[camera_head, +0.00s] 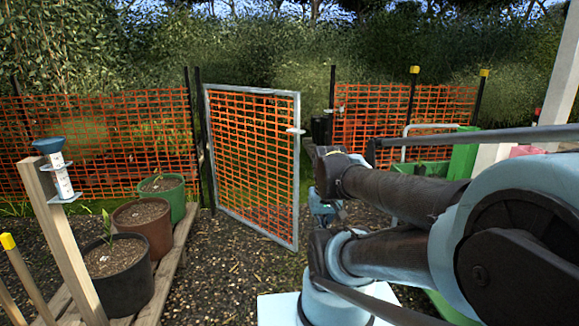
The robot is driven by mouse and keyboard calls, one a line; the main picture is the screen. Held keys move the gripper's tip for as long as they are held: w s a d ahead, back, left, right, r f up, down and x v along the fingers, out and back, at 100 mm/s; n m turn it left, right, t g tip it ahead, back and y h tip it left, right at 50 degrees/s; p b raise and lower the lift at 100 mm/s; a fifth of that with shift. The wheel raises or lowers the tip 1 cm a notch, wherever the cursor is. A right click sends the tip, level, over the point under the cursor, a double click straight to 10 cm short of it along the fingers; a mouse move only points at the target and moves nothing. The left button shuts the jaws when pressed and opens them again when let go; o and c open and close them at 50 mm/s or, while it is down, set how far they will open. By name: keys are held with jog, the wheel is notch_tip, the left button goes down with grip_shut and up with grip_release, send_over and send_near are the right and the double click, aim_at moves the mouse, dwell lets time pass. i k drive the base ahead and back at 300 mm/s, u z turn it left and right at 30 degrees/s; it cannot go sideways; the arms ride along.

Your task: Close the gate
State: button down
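The gate (250,228) is a grey metal frame filled with orange mesh, in the middle of the head view. It stands ajar, with its left side by dark posts (202,140) and its free right edge swung toward me. A small pale latch piece (296,131) sticks out from that free edge. A dark post (332,90) stands beyond the opening, apart from the gate's edge. My arm fills the right side of the view and covers part of the ground right of the gate.
Orange mesh fence (100,145) runs to both sides. Black, brown and green pots (125,292) stand on a wooden pallet at left, near a wooden post (58,215) with a gauge. A green container (463,155) stands at right. Bare gravel (225,268) lies before the gate.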

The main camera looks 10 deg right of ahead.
aim_at(297, 131)
jog(key=i, duration=0.85)
